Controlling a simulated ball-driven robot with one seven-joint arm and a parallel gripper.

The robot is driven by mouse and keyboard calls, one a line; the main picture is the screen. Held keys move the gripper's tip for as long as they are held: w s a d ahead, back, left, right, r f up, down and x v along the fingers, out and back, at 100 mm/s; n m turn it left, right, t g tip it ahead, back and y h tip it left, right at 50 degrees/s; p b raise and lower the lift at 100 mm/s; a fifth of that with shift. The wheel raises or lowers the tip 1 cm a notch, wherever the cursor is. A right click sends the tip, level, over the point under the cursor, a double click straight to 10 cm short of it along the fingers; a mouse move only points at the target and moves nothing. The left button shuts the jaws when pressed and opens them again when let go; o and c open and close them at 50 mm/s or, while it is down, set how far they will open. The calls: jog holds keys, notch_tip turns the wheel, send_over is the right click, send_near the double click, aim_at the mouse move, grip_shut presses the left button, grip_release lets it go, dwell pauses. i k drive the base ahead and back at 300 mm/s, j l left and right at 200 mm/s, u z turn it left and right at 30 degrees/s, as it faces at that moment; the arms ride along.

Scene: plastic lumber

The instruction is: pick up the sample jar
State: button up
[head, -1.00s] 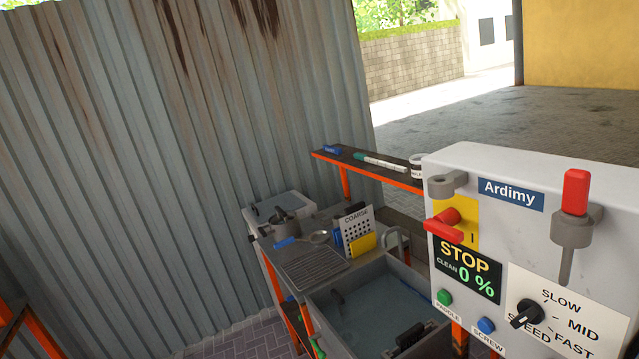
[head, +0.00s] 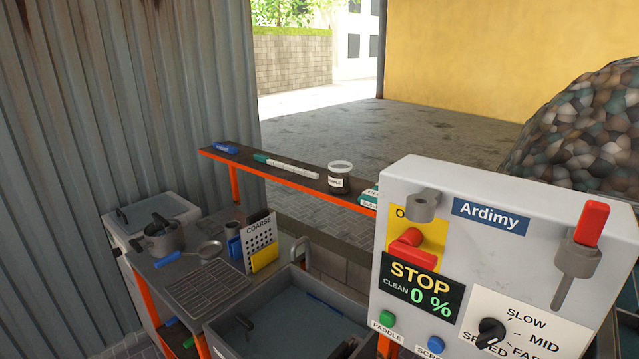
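The sample jar (head: 340,179) stands upright on the narrow dark shelf with an orange edge (head: 225,158). It is a small clear jar with a pale rim, dark contents and a white label. It stands to the left of the grey control box, beside some small green-and-white boxes (head: 370,196). My gripper is not in view.
A grey control box (head: 455,190) with a red switch, knob and display fills the right front. A green-and-white marker (head: 287,166) and a blue item (head: 226,148) lie on the shelf. Below are a water-filled basin (head: 232,328) and a bench with a pot (head: 163,240).

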aim_at(341, 173)
jog(key=i+j+z, duration=0.15)
jog(key=i+j, duration=0.15)
jog(key=i+j+z, duration=0.15)
jog(key=i+j, duration=0.15)
jog(key=i+j+z, duration=0.1)
jog(key=i+j, duration=0.2)
jog(key=i+j+z, duration=0.15)
jog(key=j, duration=0.25)
jog(key=i+j+z, duration=0.15)
jog(key=i+j, duration=0.2)
jog(key=i+j+z, duration=0.15)
jog(key=j, duration=0.35)
jog(key=i, duration=0.1)
